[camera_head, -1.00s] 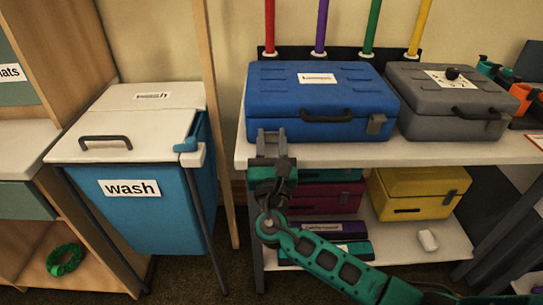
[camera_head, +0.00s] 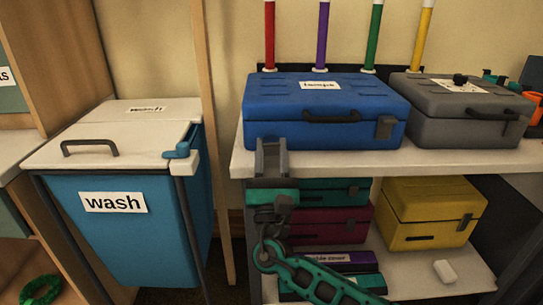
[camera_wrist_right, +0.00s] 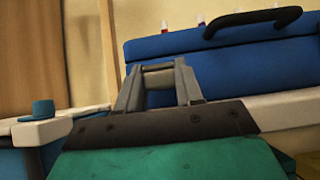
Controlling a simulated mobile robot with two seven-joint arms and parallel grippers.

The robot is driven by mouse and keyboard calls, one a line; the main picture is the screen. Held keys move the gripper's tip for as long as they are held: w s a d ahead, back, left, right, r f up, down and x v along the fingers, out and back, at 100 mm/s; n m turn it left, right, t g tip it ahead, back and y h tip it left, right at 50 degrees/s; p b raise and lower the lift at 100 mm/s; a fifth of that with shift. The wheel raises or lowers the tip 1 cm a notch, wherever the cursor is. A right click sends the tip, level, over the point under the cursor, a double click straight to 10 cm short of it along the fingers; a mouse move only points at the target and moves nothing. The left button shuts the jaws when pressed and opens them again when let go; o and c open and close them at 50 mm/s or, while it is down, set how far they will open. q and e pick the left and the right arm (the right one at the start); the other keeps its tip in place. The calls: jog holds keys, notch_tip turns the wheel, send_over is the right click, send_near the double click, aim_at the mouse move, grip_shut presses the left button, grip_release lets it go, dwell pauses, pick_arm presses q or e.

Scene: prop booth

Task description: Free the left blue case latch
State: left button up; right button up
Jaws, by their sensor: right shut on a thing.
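The blue case (camera_head: 325,108) lies closed on the white tabletop, with a dark handle (camera_head: 330,116) and a white label on its lid. Its right latch (camera_head: 384,127) is grey and sits against the front. My right gripper (camera_head: 271,155) is at the left end of the case's front, where it covers the left latch. In the right wrist view its two grey fingers (camera_wrist_right: 158,85) stand close together, shut on a small grey part, seemingly the left latch. Whether that latch is loose cannot be told. My left gripper is out of view.
A grey case (camera_head: 455,112) stands close to the right of the blue one. Teal, maroon and yellow cases (camera_head: 430,212) fill the shelf below. A blue wash bin (camera_head: 120,225) stands at left.

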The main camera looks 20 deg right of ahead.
dwell(0.3)
jog(key=o, duration=1)
jog(key=shift+o, duration=0.2)
jog(key=v, duration=1.3)
